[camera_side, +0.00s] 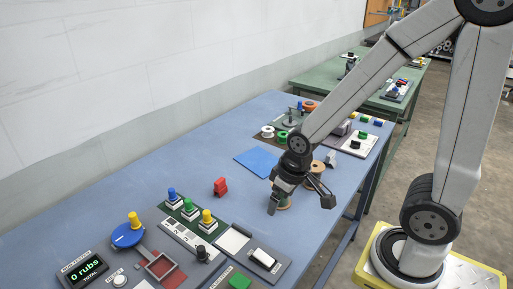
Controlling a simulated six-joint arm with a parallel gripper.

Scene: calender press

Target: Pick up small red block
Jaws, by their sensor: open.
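A small red block (220,187) stands on the blue table, left of the middle of the side view. It looks upright, with an uneven outline. My gripper (300,205) is to the right of it, low over the table, with its two fingers spread apart and a clear gap to the red block. A greenish spool-like thing (283,202) shows between and behind the fingers, partly hidden by them. I cannot tell whether the gripper touches it.
A flat blue sheet (258,162) lies behind the red block. Blue, green and yellow knobs on a panel (187,213) stand in front of it. A counter display (84,270) is at the lower left. Spools and a parts tray (355,144) are further back. The table left of the block is clear.

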